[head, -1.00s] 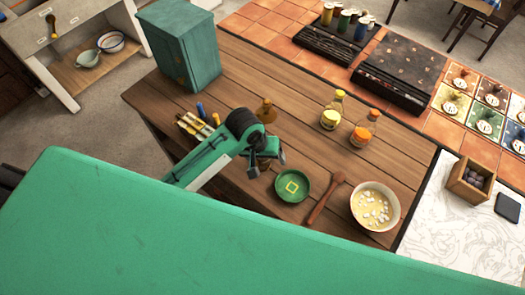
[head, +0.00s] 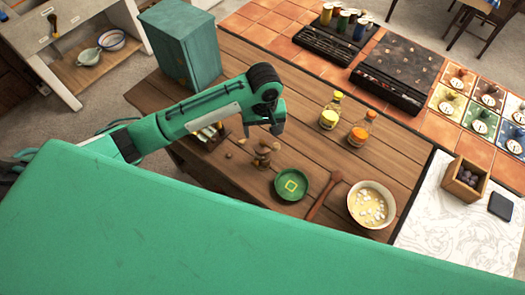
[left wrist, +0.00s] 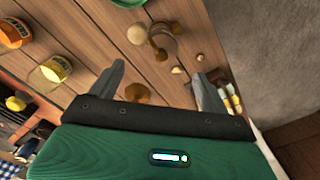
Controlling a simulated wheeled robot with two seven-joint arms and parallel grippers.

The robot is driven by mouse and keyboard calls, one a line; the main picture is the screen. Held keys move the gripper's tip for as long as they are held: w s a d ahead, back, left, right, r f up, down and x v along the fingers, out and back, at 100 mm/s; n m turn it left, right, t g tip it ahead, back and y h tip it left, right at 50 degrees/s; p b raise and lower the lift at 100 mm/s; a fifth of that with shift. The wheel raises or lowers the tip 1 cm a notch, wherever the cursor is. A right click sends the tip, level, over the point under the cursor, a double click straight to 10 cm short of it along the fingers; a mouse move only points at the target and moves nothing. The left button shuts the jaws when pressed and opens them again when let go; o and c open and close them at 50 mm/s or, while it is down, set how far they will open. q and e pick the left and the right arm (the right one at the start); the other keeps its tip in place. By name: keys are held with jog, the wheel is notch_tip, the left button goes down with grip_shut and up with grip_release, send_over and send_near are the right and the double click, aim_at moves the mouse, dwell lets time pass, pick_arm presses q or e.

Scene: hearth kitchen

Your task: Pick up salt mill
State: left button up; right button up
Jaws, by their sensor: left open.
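A brown wooden turned piece (head: 263,155), which may be the salt mill, stands on the wooden counter left of the green dish (head: 291,185). In the left wrist view a brown piece (left wrist: 162,42) shows beyond my fingertips, beside a round tan one (left wrist: 137,34). My left gripper (head: 262,129) is open and empty above the counter, pointing down. In the left wrist view an amber-brown item (left wrist: 137,93) lies between the open fingers, seen from above; I cannot tell if it is a bottle or mill. In the head view my arm hides it. My right gripper is not in view.
A yellow-capped jar (head: 330,112) and an orange-capped jar (head: 361,130) stand to the right. A bowl (head: 371,204) and wooden spoon (head: 324,200) lie near the front. A teal cabinet (head: 180,45) stands at the back left. Small nut-like pieces (head: 228,155) lie left.

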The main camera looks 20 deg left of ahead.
aim_at(262, 142)
pick_arm(q)
notch_tip(262, 142, down, 3)
jog(key=shift+f+p, duration=0.15)
jog(key=shift+p, duration=0.15)
jog(key=shift+a+f+p, duration=0.1)
jog(key=shift+f+p, duration=0.3)
jog(key=shift+f, duration=0.05)
notch_tip(262, 142, down, 3)
jog(key=shift+a+f+p, duration=0.15)
jog(key=shift+f+p, duration=0.05)
jog(key=shift+p, duration=0.65)
jog(key=shift+f, duration=0.6)
jog(key=c, duration=0.6)
jog(key=shift+w, duration=0.1)
grip_shut()
